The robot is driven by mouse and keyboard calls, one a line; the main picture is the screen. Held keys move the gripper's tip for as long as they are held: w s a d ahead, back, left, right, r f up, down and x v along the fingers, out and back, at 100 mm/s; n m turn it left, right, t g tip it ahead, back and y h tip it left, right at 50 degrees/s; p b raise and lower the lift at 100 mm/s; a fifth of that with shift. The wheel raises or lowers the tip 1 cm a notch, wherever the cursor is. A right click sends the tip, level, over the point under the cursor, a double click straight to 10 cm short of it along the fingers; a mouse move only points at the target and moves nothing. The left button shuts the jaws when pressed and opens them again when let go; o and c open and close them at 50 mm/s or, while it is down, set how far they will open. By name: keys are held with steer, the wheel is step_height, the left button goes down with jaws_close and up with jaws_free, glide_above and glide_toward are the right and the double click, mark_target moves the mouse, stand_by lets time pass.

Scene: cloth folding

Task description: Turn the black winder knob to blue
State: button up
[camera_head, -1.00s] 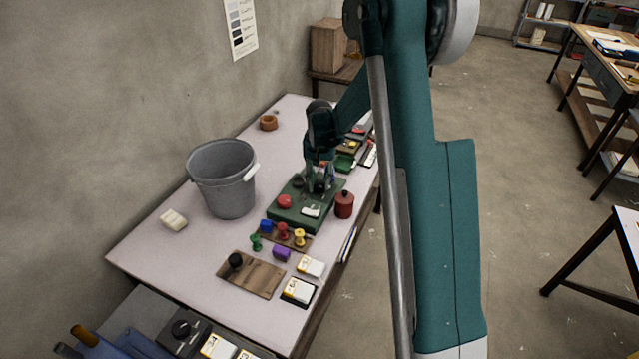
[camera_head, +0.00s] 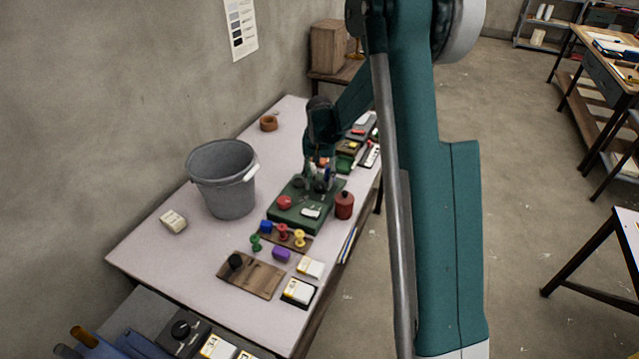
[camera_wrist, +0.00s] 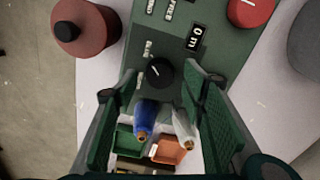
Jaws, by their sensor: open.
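The green winder (camera_head: 285,216) stands on the table in the head view, with a red button (camera_head: 285,202) on top. In the wrist view its panel (camera_wrist: 232,62) shows the round black knob (camera_wrist: 160,74), with a white pointer mark toward the upper left. In the head view my gripper (camera_head: 319,165) is over the winder's far end. A blue spool (camera_wrist: 147,118) and a white spool (camera_wrist: 185,126) show between the fingers.
A red canister (camera_wrist: 88,34) stands beside the winder, and a grey bucket (camera_head: 222,185) stands to its left in the head view. Colored pegs (camera_head: 283,232) and a wooden board (camera_head: 250,278) lie in front. Small trays (camera_head: 346,160) are behind.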

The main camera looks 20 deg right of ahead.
mark_target(319, 187)
step_height(319, 187, up, 11)
steer(key=shift+f, duration=0.15)
stand_by(0.4)
steer(key=shift+s, duration=0.1)
stand_by(0.4)
steer(key=s+a+r+n+t, duration=0.15)
steer(key=s+a+r, duration=0.25)
steer(key=s+r, duration=0.5)
steer(key=s+a+r+n+t, duration=0.1)
steer(key=s+a+r+t, duration=0.15)
steer(key=s+r, duration=0.6)
steer(key=s+a+f+n+t, duration=0.1)
steer(key=s+a+f, duration=0.1)
steer(key=s, duration=0.9)
steer(key=s+a+f+n+t, duration=0.1)
steer(key=s+a+n+t, duration=0.1)
steer(key=s, duration=0.9)
steer(key=shift+s+a+f, duration=0.35)
steer(key=shift+s+a, duration=0.05)
steer(key=shift+a, duration=0.05)
